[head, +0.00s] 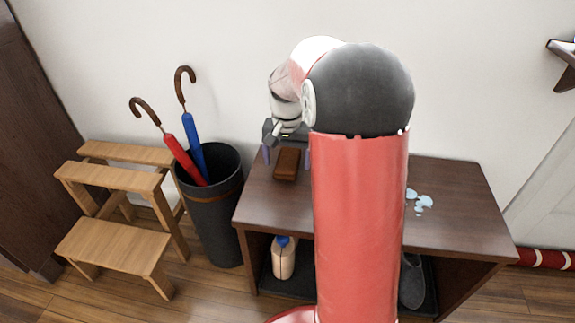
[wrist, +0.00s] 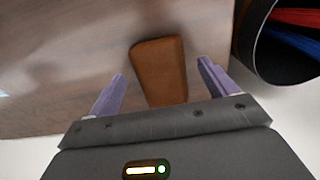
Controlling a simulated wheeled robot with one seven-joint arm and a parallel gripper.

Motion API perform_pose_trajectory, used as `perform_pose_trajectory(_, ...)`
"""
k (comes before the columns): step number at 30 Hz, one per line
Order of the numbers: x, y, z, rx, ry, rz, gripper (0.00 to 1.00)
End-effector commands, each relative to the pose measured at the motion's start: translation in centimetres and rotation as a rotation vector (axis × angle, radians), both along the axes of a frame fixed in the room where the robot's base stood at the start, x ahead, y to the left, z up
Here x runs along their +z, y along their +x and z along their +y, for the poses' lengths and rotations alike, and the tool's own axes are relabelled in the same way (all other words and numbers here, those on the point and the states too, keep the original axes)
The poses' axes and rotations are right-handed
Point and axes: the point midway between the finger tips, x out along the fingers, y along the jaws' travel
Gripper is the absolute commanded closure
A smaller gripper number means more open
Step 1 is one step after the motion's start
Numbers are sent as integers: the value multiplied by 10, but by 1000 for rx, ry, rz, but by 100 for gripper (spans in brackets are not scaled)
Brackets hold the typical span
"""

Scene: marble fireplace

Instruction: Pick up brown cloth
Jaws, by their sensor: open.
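A brown cloth (head: 287,164), block-like and folded, lies on the left part of a dark wooden bench top (head: 459,207). In the wrist view the cloth (wrist: 159,70) shows between my two purple fingers, its near end hidden by the gripper body. My gripper (wrist: 161,72) is open, with one finger on each side of the cloth and a gap on both sides. In the head view my gripper (head: 287,156) is over the cloth at the back left of the bench. Whether the fingers touch the bench top is not clear.
A dark bin (head: 215,215) with a red umbrella (head: 184,158) and a blue umbrella (head: 194,140) stands left of the bench. A wooden step stool (head: 115,245) is farther left. Pale blue spots (head: 419,201) lie right of my arm. A bottle (head: 284,262) and a grey slipper (head: 412,281) are below.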

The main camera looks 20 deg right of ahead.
Motion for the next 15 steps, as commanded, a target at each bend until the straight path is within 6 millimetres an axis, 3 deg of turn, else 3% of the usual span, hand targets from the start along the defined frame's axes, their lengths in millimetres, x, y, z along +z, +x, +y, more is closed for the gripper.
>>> perform_pose_trajectory(4, -17, 1, 0, 0, 0, 0, 15)
perform_pose_trajectory(11, -18, 1, 0, 0, -1, -1, 15)
perform_pose_trajectory(15, -18, 1, 0, 0, -1, -1, 30)
